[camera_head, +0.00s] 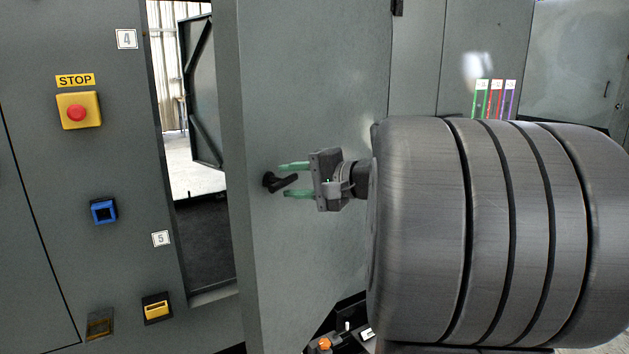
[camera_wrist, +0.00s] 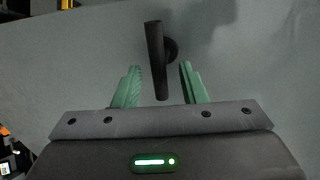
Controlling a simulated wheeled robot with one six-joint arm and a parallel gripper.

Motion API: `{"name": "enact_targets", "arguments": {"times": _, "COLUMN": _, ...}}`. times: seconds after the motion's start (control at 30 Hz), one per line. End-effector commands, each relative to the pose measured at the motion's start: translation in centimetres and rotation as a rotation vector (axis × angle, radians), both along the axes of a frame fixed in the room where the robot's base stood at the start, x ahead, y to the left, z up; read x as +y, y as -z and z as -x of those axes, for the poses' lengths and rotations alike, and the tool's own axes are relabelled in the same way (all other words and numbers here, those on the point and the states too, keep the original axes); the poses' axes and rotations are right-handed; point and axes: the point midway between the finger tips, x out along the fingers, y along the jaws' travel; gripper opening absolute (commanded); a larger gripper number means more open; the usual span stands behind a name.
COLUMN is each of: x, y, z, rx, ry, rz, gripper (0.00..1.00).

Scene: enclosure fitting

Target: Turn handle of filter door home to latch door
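The filter door (camera_head: 300,90) is a tall grey panel standing ajar, with an open gap on its left side. Its black handle (camera_head: 280,182) sits on the door face. In the wrist view the handle (camera_wrist: 156,60) is a dark bar on a round hub, pointing toward my gripper. My gripper (camera_head: 290,180) has green fingers and is open. In the wrist view my gripper (camera_wrist: 158,85) has one finger on each side of the handle's near end, with gaps on both sides. I cannot tell whether the fingertips touch the door.
Left of the gap is a grey panel (camera_head: 50,200) with a red stop button (camera_head: 76,113), a blue switch (camera_head: 104,210) and a yellow switch (camera_head: 156,308). A small control box with an orange button (camera_head: 324,343) is below the door.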

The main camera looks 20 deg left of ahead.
Motion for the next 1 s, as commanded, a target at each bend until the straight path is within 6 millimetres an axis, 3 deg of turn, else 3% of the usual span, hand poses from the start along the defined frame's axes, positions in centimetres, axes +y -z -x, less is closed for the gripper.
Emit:
{"name": "enact_targets", "arguments": {"times": 0.6, "x": -9.8, "y": -1.9, "z": 1.6, "rx": -0.001, "ry": 0.005, "rz": 0.000, "gripper": 0.38}}
{"name": "enact_targets", "arguments": {"times": 0.8, "x": -12.1, "y": -2.4, "z": 2.0, "rx": 0.000, "ry": 0.002, "rz": 0.000, "gripper": 0.38}}
{"name": "enact_targets", "arguments": {"times": 1.0, "x": -12.9, "y": -2.5, "z": 2.3, "rx": 0.001, "ry": -0.001, "rz": 0.001, "gripper": 0.38}}
